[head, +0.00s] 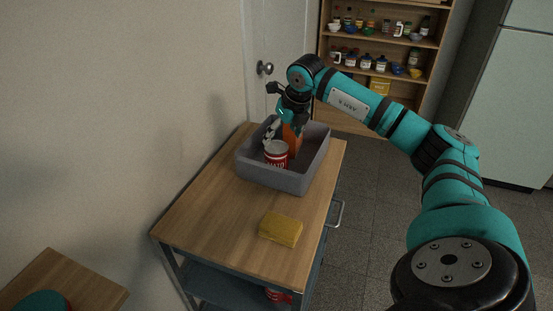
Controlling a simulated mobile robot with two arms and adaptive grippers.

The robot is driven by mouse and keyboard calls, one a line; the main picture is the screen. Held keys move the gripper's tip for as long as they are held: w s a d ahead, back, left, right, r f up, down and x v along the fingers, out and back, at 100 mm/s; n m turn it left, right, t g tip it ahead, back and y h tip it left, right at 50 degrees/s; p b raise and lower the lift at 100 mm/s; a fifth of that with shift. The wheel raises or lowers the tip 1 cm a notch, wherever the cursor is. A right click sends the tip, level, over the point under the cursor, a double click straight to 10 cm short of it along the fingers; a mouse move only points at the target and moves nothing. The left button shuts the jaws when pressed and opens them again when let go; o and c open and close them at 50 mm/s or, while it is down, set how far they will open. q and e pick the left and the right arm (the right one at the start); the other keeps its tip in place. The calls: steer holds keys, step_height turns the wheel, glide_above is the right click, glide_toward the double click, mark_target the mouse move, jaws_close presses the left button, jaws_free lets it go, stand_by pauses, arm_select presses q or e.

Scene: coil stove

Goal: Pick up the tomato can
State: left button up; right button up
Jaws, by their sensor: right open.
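The tomato can (276,154), red and white with "ATO" legible on its label, stands upright in the grey bin (258,173) on the wooden-topped cart. My right gripper (279,135) is open, pointing down into the bin just behind and above the can. Whether a finger touches the can cannot be told. The far side of the can is hidden. My left gripper does not show.
An orange item (293,137) is in the bin close to my right gripper. A yellow sponge-like block (280,229) lies on the cart top (210,215), otherwise clear in front. A red item (277,295) sits on the lower shelf. A wall stands at the left.

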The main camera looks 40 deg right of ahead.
mark_target(278, 148)
steer(key=x, duration=0.3)
steer(key=shift+w, duration=0.1)
steer(key=shift+w+f+p, duration=0.1)
steer(key=shift+f+p, duration=0.4)
steer(key=shift+f, duration=0.15)
steer(key=p+x, duration=0.1)
steer(key=x, duration=0.3)
steer(key=shift+f, duration=0.15)
steer(key=shift+c, duration=0.4)
